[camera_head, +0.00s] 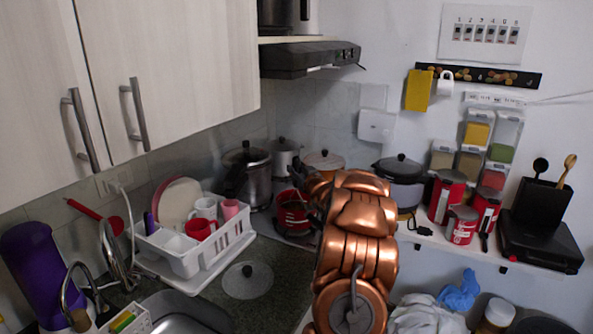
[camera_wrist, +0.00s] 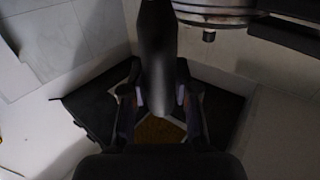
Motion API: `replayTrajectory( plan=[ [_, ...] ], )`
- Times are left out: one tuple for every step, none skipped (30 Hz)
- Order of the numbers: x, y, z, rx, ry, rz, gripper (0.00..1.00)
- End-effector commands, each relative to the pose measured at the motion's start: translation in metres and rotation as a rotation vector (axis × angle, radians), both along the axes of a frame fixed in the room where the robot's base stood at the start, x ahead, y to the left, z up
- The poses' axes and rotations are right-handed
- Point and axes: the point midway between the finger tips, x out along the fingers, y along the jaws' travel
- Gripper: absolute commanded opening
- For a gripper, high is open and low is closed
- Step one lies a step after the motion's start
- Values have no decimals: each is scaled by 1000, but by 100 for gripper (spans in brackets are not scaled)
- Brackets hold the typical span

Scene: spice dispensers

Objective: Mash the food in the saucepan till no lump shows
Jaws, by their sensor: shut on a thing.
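A red saucepan (camera_head: 292,214) sits on the stove at the back, left of my copper arm, with part of it hidden by the arm. My gripper (camera_head: 311,176) is dark and lies just above and right of the saucepan in the head view. In the wrist view my gripper (camera_wrist: 160,97) is shut on a dark, long, rounded handle (camera_wrist: 157,50). The handle's working end cannot be made out. A brown patch (camera_wrist: 158,130) shows between the fingers; I cannot tell what it is. The food inside the saucepan cannot be seen.
A tall steel pot (camera_head: 246,178) stands left of the saucepan, and a lidded pot (camera_head: 400,186) to the right. A white dish rack (camera_head: 190,253) and a glass lid (camera_head: 248,280) are on the counter. Red tins (camera_head: 446,197) stand on the right shelf. A range hood (camera_head: 305,59) hangs above.

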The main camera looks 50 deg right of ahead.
Motion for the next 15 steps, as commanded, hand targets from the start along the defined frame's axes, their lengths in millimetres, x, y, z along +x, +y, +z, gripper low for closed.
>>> replayTrajectory(
  plan=[
    [0,0,4,-1,-2,0,0],
    [0,0,6,-2,-2,0,0],
    [0,0,9,-2,-2,0,0],
    [0,0,11,-2,-2,0,0],
    [0,0,14,-2,-2,0,0],
    [0,0,19,-2,-2,0,0],
    [0,0,22,-2,-2,0,0],
    [0,0,25,-2,-3,0,0],
    [0,0,29,-2,-2,0,0],
    [0,0,32,-1,-3,0,0],
    [0,0,35,-1,-3,0,0],
    [0,0,38,-1,-3,0,0],
    [0,0,41,-1,-3,0,0],
    [0,0,43,-1,-3,0,0],
    [0,0,45,-1,-3,0,0]
  ],
)
